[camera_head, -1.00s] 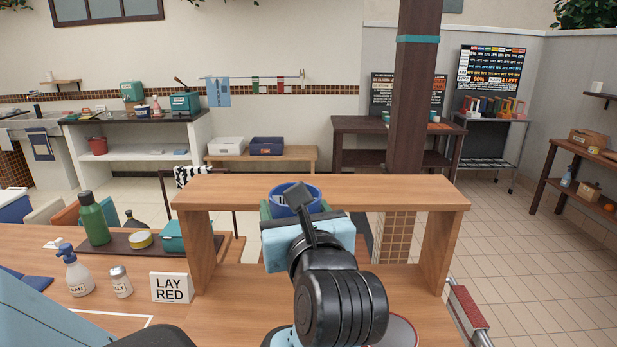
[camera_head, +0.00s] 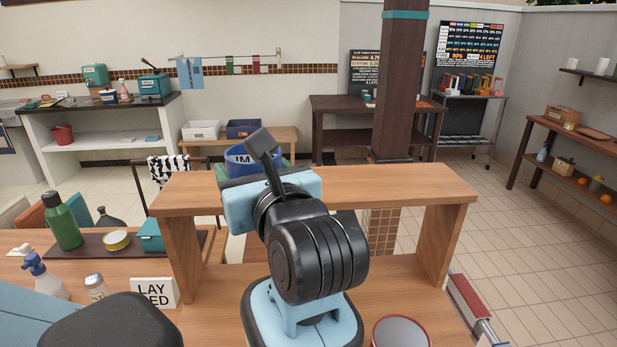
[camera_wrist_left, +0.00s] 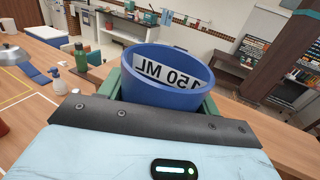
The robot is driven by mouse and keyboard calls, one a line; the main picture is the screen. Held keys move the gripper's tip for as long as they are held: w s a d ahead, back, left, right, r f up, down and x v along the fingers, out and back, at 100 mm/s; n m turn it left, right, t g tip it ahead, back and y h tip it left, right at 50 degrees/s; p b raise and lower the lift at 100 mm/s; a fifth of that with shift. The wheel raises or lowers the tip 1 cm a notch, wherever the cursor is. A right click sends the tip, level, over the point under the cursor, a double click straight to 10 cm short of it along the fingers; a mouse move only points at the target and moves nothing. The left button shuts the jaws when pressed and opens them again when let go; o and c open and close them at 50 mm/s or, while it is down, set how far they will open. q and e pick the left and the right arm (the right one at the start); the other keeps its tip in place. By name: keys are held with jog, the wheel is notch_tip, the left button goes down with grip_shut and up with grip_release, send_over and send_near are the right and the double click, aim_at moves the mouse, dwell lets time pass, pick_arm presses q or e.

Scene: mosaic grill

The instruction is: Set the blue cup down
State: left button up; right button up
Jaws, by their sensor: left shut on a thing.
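My right gripper is not in view.
The shelf top right of the cup is clear. A dark post (camera_head: 400,90) stands behind.

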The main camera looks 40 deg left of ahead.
pick_arm(q)
jog(key=w+a, duration=0.3)
jog(key=w, duration=0.1)
jog(key=w+a+f, duration=0.1)
jog(key=w+a, duration=0.1)
jog(key=w, duration=0.3)
jog(key=w+a, duration=0.3)
jog(key=w, duration=0.1)
jog(key=shift+w+a+f, duration=0.2)
jog(key=shift+a+f, duration=0.05)
jog(key=shift+a, duration=0.1)
jog(key=shift+f+p, duration=0.4)
jog(key=shift+f, duration=1.3)
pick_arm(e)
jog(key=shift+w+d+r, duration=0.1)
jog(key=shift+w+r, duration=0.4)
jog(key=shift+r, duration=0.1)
pick_arm(q)
jog(key=shift+f, duration=0.1)
jog(key=shift+f, duration=0.15)
jog(key=o, duration=1.1)
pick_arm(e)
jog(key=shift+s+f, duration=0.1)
